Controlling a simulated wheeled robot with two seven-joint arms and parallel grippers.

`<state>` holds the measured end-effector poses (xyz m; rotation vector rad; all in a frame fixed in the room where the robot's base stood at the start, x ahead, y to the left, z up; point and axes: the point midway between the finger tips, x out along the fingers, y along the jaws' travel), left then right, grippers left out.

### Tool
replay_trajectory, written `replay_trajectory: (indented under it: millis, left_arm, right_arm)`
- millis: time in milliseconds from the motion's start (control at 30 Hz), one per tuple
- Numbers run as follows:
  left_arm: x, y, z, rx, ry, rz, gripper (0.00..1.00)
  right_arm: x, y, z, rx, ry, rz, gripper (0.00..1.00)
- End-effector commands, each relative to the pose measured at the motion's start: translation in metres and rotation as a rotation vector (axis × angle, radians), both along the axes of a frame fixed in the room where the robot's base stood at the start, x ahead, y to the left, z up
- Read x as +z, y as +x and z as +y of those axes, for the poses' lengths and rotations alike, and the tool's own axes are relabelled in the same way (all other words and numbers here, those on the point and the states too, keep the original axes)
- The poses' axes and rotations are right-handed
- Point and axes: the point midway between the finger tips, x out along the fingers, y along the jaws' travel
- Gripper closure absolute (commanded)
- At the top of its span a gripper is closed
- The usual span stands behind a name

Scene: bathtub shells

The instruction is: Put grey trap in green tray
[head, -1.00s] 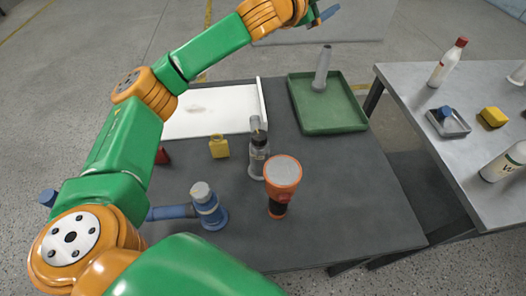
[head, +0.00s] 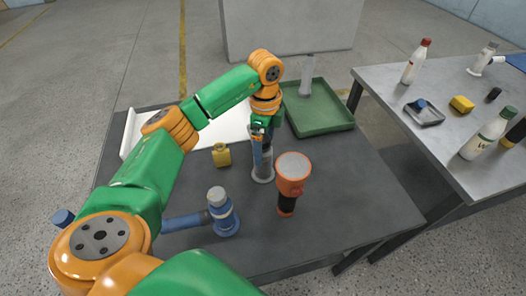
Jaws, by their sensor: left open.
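A grey trap-like upright piece (head: 263,168) with a pale round foot stands on the dark table, left of the orange flashlight. My left gripper (head: 258,138) is open, pointing down at the top of this piece. The fingers overlap its upper part in the picture; I cannot tell whether they touch it. The green tray (head: 325,128) lies at the table's far right. Another grey upright cylinder (head: 306,76) stands at the tray's far left corner, its foot partly hidden. My right gripper is not in view.
An orange flashlight (head: 292,178) stands close to the right of the grey piece. A white tray (head: 180,122) lies behind my left arm. Bottles stand on a side table (head: 400,78).

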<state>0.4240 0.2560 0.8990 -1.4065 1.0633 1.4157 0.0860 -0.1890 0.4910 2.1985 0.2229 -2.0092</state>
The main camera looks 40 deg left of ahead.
Motion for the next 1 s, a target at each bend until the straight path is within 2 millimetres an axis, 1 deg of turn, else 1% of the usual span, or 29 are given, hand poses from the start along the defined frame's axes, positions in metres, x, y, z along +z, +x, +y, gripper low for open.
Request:
replay_trajectory:
  millis: [33,133,200,367,400,467,500,567,600,667,700,733,1000]
  left_arm:
    - [-0.007,-0.001,0.001,0.001,0.001,0.005,0.01]
    - [-0.021,0.0,0.001,0.0,0.0,0.0,0.01]
    - [-0.024,0.0,0.001,-0.001,0.001,-0.002,0.01]
    - [-0.025,0.0,0.001,-0.002,0.0,-0.003,0.01]
    - [-0.025,0.0,0.001,-0.002,0.0,-0.003,0.12]
    - [-0.025,0.0,0.0,-0.002,0.0,-0.003,0.28]
    - [-0.025,0.0,0.0,-0.002,0.0,-0.003,0.39]
    - [-0.025,0.0,0.0,-0.002,0.0,-0.003,0.55]
    - [-0.025,0.0,0.0,-0.002,0.0,-0.003,0.66]
    - [-0.024,0.0,0.0,-0.002,0.0,-0.003,0.82]
    - [-0.024,0.0,0.0,-0.002,0.0,-0.003,0.93]
    - [-0.024,0.0,0.0,-0.002,0.0,-0.003,1.0]
    - [-0.024,0.001,0.0,-0.002,-0.001,-0.003,1.0]
  right_arm:
    - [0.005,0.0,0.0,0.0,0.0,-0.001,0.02]
    - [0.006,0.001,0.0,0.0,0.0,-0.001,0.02]
    - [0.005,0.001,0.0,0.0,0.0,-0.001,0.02]
    - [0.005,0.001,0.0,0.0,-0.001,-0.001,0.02]
    - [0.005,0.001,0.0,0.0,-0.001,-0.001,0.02]
    - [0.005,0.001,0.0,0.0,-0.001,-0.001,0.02]
    - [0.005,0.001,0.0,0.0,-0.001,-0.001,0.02]
    - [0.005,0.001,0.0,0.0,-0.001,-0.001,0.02]
    - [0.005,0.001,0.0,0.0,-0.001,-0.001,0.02]
    - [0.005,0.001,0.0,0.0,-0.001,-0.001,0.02]
    - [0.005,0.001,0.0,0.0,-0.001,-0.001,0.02]
    - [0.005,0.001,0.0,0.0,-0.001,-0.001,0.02]
    - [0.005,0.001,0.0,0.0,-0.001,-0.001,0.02]
